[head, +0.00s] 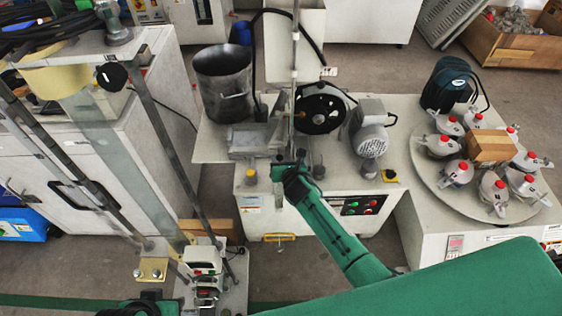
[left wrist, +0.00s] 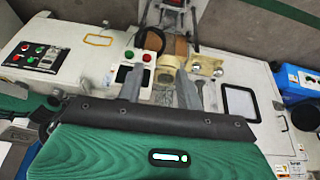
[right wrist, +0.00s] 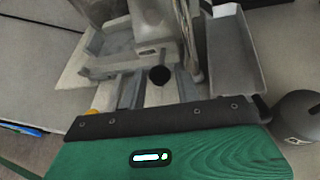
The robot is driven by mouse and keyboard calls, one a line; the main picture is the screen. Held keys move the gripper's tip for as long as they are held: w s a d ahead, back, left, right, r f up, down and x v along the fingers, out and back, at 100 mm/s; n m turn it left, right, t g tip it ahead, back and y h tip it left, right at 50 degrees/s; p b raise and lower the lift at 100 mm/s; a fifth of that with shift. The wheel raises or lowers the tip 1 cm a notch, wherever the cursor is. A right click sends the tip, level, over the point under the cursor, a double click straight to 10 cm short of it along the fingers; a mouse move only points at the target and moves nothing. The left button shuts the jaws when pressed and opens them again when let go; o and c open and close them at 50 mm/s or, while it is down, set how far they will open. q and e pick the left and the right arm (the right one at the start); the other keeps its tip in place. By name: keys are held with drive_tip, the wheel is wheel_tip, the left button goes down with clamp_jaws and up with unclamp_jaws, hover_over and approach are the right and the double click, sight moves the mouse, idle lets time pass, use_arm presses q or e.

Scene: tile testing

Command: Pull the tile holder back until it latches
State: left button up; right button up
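The abrasion machine with a black wheel (head: 320,108) stands at the centre of the head view. My right gripper (head: 290,166) is at its front edge. In the right wrist view, the open fingers of my right gripper (right wrist: 157,91) stand either side of a round black knob (right wrist: 160,75), with space visible around it. Behind the knob is a grey metal block (right wrist: 155,25), which may be the tile holder; I cannot tell for sure. My left gripper (left wrist: 160,82) is open and empty in the left wrist view, above a small unit with red and green buttons (left wrist: 137,56).
A metal bucket (head: 222,85) and a grey motor (head: 370,130) flank the wheel. A round tray (head: 428,178) with several red-capped pots stands at right. A tall framed stand (head: 140,80) is at left. Floor shows between the stand and machine.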

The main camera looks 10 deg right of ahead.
use_arm(q)
drive_tip(key=shift+d, duration=0.1)
use_arm(e)
drive_tip(key=shift+w, duration=0.15)
